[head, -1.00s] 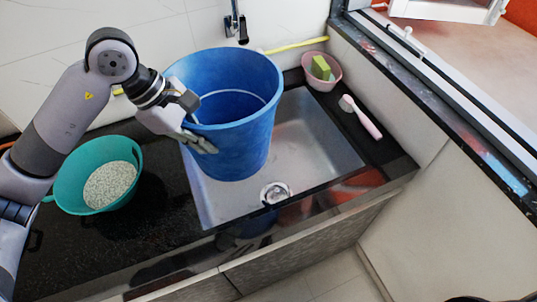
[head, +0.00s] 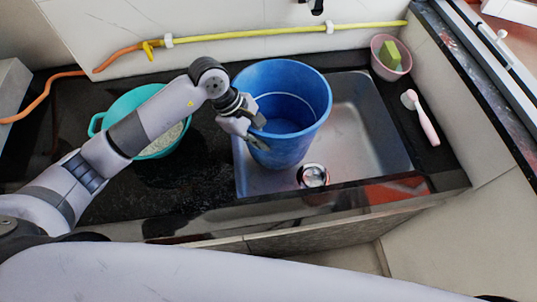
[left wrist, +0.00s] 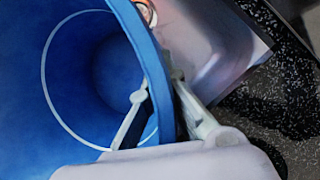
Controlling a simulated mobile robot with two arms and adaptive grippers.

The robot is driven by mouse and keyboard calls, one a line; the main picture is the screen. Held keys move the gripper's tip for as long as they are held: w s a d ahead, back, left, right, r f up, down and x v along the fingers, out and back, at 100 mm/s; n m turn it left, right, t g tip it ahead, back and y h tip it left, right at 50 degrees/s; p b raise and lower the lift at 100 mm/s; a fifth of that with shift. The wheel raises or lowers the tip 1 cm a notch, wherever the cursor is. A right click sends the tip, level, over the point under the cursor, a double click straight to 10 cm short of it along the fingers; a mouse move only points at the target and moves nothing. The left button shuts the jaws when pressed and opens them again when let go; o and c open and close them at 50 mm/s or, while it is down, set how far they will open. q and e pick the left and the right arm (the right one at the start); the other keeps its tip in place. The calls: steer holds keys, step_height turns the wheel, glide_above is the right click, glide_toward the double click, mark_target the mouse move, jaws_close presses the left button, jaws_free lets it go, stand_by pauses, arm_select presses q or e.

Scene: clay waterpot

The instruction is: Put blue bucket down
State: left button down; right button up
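The blue bucket (head: 287,152) is upright over the left part of the metal sink basin (head: 358,125), beside the drain (head: 313,176). I cannot tell whether its base touches the basin floor. My left gripper (head: 258,136) is shut on the left side of the bucket's rim. In the left wrist view, the bucket wall (left wrist: 90,50) runs between the fingers of the gripper (left wrist: 158,92), one inside and one outside. The bucket looks empty. My right gripper is out of view.
A teal basin (head: 120,106) with pale grains stands left of the sink. A pink bowl (head: 378,62) with a green-yellow sponge (head: 390,54) and a pink brush (head: 424,122) lie to the right. A yellow hose (head: 250,35) runs along the wall. The sink's right part is clear.

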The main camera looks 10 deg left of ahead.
arm_select(q)
glide_above(273, 161)
steer(key=a, duration=0.3)
steer(key=f, duration=0.4)
steer(key=shift+w+d+f, duration=0.15)
steer(key=shift+d+f, duration=0.05)
steer(key=shift+f, duration=0.05)
steer(key=shift+d+f+p, duration=0.15)
steer(key=shift+f+p, duration=0.15)
steer(key=shift+f, duration=2.35)
steer(key=c, duration=2.2)
jaws_free()
steer(key=o, duration=0.4)
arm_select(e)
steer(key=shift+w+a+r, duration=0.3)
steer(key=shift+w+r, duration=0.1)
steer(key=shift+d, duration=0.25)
